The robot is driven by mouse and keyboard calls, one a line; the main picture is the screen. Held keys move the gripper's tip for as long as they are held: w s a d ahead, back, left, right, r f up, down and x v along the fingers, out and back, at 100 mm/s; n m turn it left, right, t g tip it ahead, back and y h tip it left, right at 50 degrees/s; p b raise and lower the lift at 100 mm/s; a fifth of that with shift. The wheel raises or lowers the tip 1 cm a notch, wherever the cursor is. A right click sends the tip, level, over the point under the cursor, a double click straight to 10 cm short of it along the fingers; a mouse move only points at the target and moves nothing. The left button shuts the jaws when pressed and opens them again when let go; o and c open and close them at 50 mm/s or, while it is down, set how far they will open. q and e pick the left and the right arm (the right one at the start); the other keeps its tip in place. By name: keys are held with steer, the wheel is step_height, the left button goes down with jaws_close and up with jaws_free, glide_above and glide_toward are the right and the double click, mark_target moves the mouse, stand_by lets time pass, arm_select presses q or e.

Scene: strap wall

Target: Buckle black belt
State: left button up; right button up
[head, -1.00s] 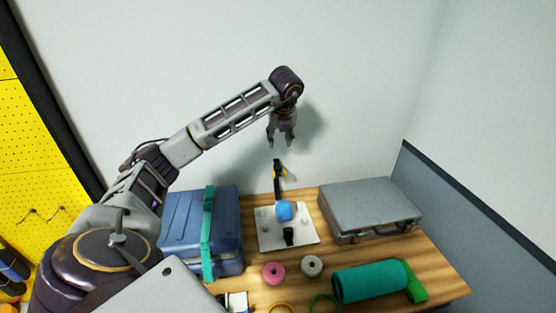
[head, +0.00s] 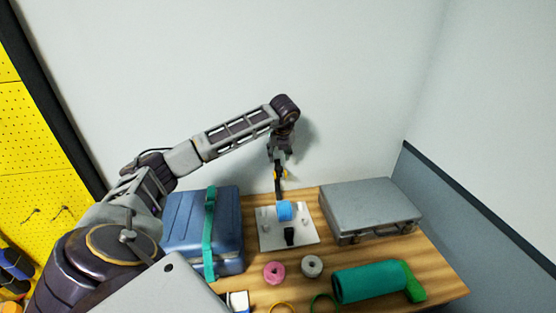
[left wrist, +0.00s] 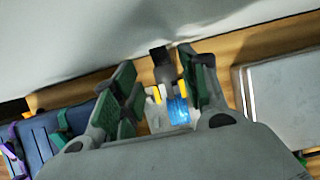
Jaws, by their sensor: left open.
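The black belt has an upright black strap (head: 279,188) with a yellow part near its top, rising behind a blue cylinder (head: 284,210) on a white board (head: 268,241). A short black piece (head: 289,237) lies at the board's front. My left gripper (head: 280,166) points down, open, at the top of the upright strap. Contact cannot be told. My right gripper is not in view.
A blue suitcase with a teal strap (head: 210,235) stands left of the board, a grey metal case (head: 368,205) right. In front lie a pink ring (head: 274,272), a grey ring (head: 312,266) and a green roll (head: 368,282). A wall is close behind.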

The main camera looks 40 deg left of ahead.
mark_target(278, 162)
arm_select(q)
steer(key=shift+p+x, duration=0.45)
steer(key=shift+x, duration=2.2)
jaws_close()
